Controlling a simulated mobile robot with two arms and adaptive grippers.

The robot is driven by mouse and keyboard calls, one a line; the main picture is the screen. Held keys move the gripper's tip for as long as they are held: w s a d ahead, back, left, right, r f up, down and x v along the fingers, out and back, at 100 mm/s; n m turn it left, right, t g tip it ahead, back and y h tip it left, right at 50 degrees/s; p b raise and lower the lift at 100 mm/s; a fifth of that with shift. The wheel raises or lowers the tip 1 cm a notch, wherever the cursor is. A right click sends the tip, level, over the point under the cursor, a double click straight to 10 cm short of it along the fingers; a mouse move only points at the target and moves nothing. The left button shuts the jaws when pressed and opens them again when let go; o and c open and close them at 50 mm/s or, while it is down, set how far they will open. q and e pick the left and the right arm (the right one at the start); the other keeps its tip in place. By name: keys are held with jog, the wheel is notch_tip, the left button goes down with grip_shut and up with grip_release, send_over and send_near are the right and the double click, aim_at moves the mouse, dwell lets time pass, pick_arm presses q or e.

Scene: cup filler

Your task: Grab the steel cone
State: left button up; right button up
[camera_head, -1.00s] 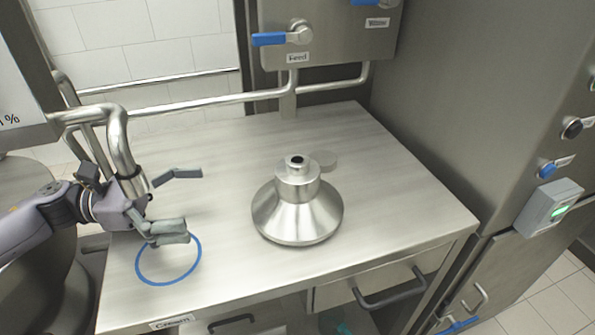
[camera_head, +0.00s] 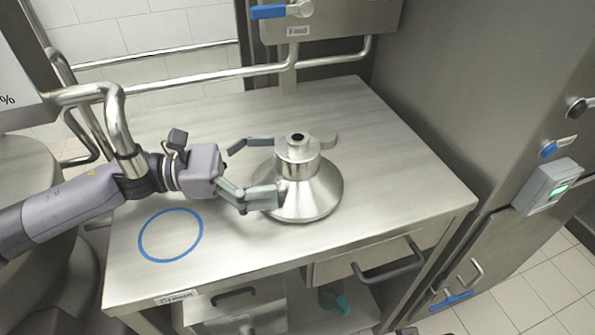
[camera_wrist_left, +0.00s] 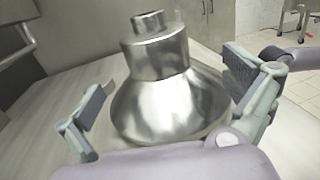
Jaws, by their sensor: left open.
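The steel cone (camera_head: 312,193) stands upright on the steel table, with a wide flared base and a narrow stepped neck with a dark hole on top. My left gripper (camera_head: 265,168) is open at the cone's left side, one finger behind the neck's left and the other in front of the flared body. In the left wrist view the cone (camera_wrist_left: 168,95) stands between the two spread fingers of the left gripper (camera_wrist_left: 170,105). A gap shows on the left finger's side; whether the right finger touches the cone I cannot tell. My right gripper is not in view.
A blue ring (camera_head: 143,246) is marked on the table (camera_head: 225,265) at front left. A pipe (camera_head: 200,83) runs along the back, and a tall steel cabinet (camera_head: 480,100) stands at the right. The table's right part is clear.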

aim_at(320, 164)
pick_arm(q)
jog(key=d, duration=0.4)
jog(key=shift+w+r, duration=0.1)
jog(key=shift+w, duration=0.1)
jog(key=shift+d, duration=0.3)
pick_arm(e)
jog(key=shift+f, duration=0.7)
pick_arm(q)
jog(key=c, duration=0.8)
jog(key=shift+s+f, duration=0.1)
jog(key=shift+f, duration=0.15)
jog(key=c, duration=1.2)
jog(key=shift+c, duration=0.6)
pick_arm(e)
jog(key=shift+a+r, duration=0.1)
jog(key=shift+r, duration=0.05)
pick_arm(q)
jog(key=shift+r, duration=0.1)
